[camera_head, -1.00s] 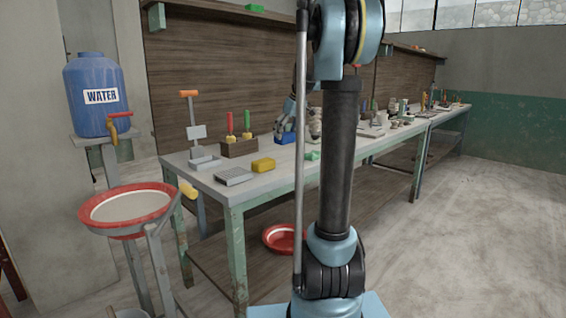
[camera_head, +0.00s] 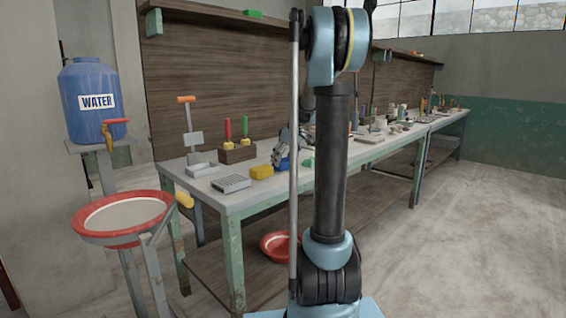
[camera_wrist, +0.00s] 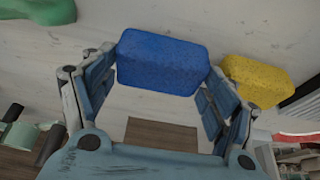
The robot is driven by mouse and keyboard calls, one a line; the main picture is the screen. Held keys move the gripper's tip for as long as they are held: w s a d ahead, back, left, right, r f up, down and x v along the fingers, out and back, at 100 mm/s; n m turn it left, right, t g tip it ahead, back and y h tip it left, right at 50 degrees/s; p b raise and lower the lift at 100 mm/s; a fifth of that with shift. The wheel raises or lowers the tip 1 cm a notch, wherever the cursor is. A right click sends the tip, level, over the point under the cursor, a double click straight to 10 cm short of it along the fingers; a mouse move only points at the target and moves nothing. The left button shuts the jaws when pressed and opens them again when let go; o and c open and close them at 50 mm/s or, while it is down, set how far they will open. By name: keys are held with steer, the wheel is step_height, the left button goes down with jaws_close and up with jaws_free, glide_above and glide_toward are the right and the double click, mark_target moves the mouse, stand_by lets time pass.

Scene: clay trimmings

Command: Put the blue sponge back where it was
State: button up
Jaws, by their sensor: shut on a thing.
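The blue sponge (camera_wrist: 160,63) is between the fingers of my gripper (camera_wrist: 162,68) in the wrist view, and the gripper is shut on it. It lies across the two fingers, over or on the pale tabletop; I cannot tell whether it touches. In the head view my gripper (camera_head: 282,148) is over the workbench, just behind and right of the yellow sponge (camera_head: 262,172). The yellow sponge (camera_wrist: 256,80) is close to the right of the blue sponge in the wrist view.
A grey ribbed tray (camera_head: 231,184) is left of the yellow sponge. A wooden block (camera_head: 237,154) with red- and green-handled tools stands behind. A green object (camera_head: 308,163) lies to the right. A blue water barrel (camera_head: 93,100) and red-rimmed basin (camera_head: 121,216) stand at left.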

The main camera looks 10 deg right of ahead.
steer(key=shift+f, duration=0.25)
steer(key=o, duration=1)
steer(key=shift+c, duration=0.2)
steer(key=v, duration=1.2)
steer(key=s+a+f+m, duration=0.1)
steer(key=s+f, duration=0.2)
steer(key=s, duration=0.4)
steer(key=s+a+f+m+h, duration=0.1)
steer(key=s+f, duration=0.2)
steer(key=s, duration=0.4)
steer(key=s+a+f+m, duration=0.1)
steer(key=s+f, duration=0.2)
steer(key=s, duration=0.5)
steer(key=s+f+m+g+h, duration=0.1)
steer(key=s+f+m, duration=0.3)
steer(key=s+f, duration=1.2)
steer(key=shift+s+h, duration=0.3)
steer(key=shift+s, duration=0.8)
